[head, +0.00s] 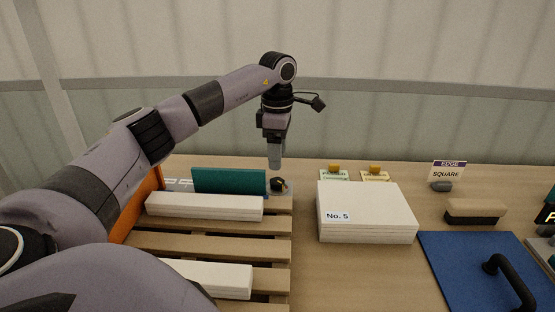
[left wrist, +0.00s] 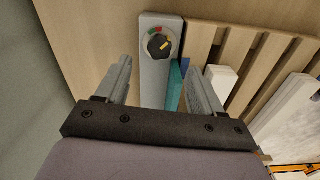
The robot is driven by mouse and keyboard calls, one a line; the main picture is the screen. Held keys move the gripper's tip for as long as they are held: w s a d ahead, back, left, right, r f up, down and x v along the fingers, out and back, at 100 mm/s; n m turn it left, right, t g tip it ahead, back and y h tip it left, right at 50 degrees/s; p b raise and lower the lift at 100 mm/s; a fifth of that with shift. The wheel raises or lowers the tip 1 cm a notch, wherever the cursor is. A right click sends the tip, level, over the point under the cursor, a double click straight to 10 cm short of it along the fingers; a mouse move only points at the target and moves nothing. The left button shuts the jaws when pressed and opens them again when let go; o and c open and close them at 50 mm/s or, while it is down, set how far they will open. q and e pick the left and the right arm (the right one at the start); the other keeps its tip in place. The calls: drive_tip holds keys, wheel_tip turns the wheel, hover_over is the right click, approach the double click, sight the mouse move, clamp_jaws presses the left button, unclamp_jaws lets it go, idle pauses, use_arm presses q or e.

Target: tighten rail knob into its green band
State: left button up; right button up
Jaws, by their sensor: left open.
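The rail knob (left wrist: 159,45) is a dark round knob with a yellow pointer mark, on a grey plate (left wrist: 153,87) in the left wrist view. Around its upper side runs a dial arc with a green band (left wrist: 165,31) and a red part. The pointer lies toward the right side of the dial; I cannot tell its exact reading. In the head view the knob (head: 277,184) is small and dark at the slatted pallet's back right corner. My left gripper (head: 275,167) points down just above it, open and empty. Its two fingers (left wrist: 158,82) stand apart, short of the knob. My right gripper is not in view.
A teal board (head: 230,181) and white stacked strips (head: 204,206) lie left of the knob on the pallet (head: 200,244). A white stack marked No. 5 (head: 366,211) stands to the right. A blue board with a black handle (head: 470,262) lies farther right.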

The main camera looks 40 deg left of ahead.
sight(277, 180)
use_arm(q)
drive_tip(key=n, duration=0.4)
drive_tip(key=shift+f+b, duration=0.1)
drive_tip(key=shift+b, duration=0.25)
drive_tip(key=n, duration=0.5)
drive_tip(key=shift+b, duration=0.4)
drive_tip(key=n, duration=0.3)
drive_tip(key=shift+a+n, duration=0.1)
drive_tip(key=shift+n, duration=0.3)
drive_tip(key=n+b, duration=0.1)
drive_tip(key=n, duration=0.3)
drive_tip(key=shift+f+n, duration=0.35)
drive_tip(key=shift+n, duration=0.05)
drive_tip(key=shift+f, duration=3.2)
